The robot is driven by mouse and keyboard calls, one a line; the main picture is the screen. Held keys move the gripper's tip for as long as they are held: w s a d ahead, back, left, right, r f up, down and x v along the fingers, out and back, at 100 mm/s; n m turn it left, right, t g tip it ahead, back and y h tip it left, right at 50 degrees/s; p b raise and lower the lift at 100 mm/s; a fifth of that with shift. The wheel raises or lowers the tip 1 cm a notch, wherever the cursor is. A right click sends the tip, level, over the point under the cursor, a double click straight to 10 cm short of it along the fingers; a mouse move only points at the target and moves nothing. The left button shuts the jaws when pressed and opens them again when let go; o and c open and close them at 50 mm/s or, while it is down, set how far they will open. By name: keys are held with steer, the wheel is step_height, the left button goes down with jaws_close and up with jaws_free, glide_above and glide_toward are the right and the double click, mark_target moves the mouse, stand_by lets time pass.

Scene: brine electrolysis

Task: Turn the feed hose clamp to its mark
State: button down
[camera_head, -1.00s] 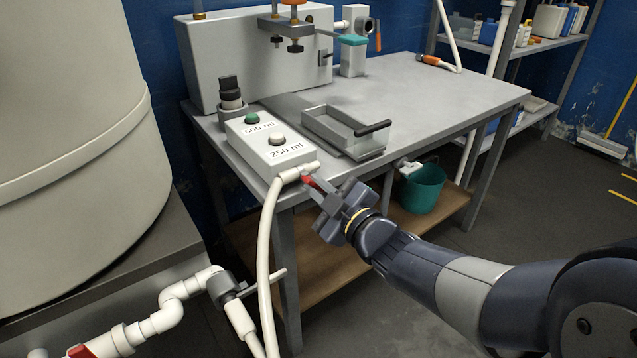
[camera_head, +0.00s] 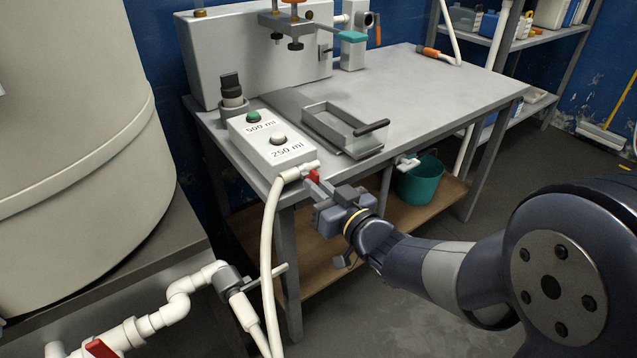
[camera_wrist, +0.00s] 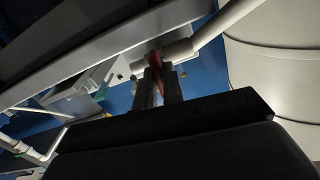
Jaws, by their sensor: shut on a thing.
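The feed hose (camera_head: 268,235) is white and rises to a pale fitting (camera_head: 298,172) at the front of the dosing box. A small red clamp handle (camera_head: 314,177) sits at that fitting. My gripper (camera_head: 319,185) is shut on the red handle, at the table's front left corner. In the wrist view the red handle (camera_wrist: 155,62) shows between my two fingers (camera_wrist: 160,88), beside the white fitting (camera_wrist: 180,50). Its mark cannot be made out.
The dosing box (camera_head: 270,145) has a green and a white button, labelled 500 ml and 250 ml. A metal tray (camera_head: 345,140) lies beside it on the table (camera_head: 440,95). A large tank (camera_head: 75,150) stands left. A teal bucket (camera_head: 421,180) is under the table.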

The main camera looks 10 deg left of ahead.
steer(key=shift+m, duration=0.6)
steer(key=shift+f, duration=0.1)
steer(key=c, duration=1.5)
jaws_free()
steer(key=p+v, duration=0.2)
steer(key=v, duration=0.9)
steer(key=shift+w, duration=0.15)
